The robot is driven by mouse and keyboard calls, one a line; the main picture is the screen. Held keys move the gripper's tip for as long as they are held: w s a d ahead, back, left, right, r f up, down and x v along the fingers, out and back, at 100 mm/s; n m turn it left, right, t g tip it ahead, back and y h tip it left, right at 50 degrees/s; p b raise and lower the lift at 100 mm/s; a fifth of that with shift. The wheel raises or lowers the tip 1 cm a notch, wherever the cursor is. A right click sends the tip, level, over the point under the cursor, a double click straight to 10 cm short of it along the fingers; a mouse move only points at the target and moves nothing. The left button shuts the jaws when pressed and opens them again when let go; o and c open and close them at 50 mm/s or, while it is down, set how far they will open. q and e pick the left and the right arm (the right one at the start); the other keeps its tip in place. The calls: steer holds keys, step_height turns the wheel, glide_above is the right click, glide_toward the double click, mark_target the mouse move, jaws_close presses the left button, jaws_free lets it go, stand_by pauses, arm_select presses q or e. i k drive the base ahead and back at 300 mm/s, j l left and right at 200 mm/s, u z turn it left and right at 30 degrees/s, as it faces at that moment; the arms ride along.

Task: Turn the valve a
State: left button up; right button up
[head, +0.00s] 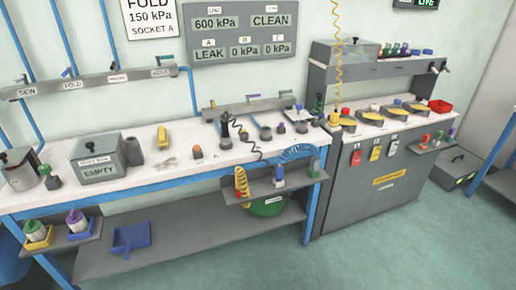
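A grey manifold block (262,103) sits at the back of the white bench, with several small levers along its top. The leftmost lever (213,103) is probably valve a, but I cannot read a label on it. On the wall, a grey display panel (240,35) reads 600 kPa and CLEAN on top. Below, A shows LEAK, and B and C each show 0 kPa. Neither of my grippers is in view.
A wall rail (95,82) labelled SEW, FOLD and VENT carries more levers. A black tool (225,123) with a coiled cord stands before the manifold. A grey box (98,160) reading EMPTY is at left. A grey cabinet (370,205) stands right; floor in front is clear.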

mark_target(214, 106)
steer(key=i+j+z, duration=0.15)
steer(key=i+z, duration=0.15)
steer(key=i, duration=0.6)
